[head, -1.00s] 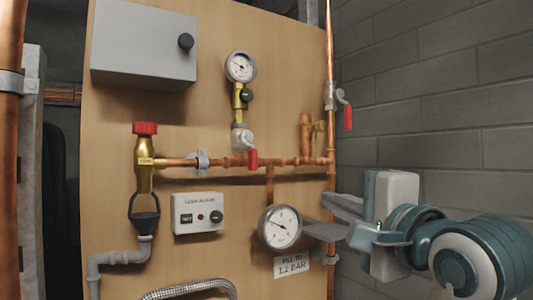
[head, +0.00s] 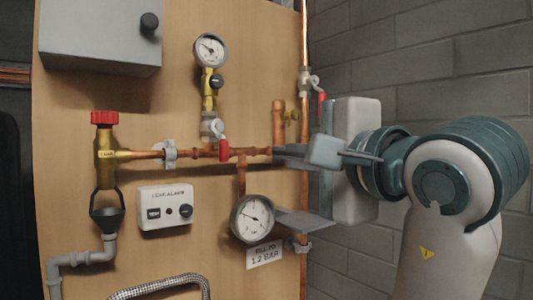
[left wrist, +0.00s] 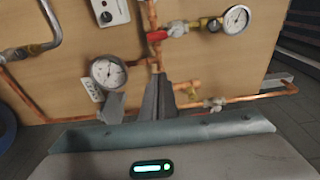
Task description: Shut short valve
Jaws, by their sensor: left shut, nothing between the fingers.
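A valve (head: 214,128) with a short red lever (head: 223,150) hangs below the upper gauge. Its lever points down over the horizontal copper pipe. The lever also shows in the left wrist view (left wrist: 150,49). A second valve (head: 309,82) with a red lever sits on the vertical pipe at right, partly hidden by my gripper. I cannot tell which is the short valve. My left gripper (head: 278,153) is shut and empty, its tips over the right end of the horizontal pipe, right of the first lever. My right gripper is out of view.
A lower gauge (head: 252,218) is below my gripper. A flat grey plate (head: 305,221), of unclear origin, shows right of it. A red-capped brass valve (head: 105,145), an alarm box (head: 165,207) and a grey box (head: 100,40) are on the wooden board. A block wall (head: 430,50) stands at right.

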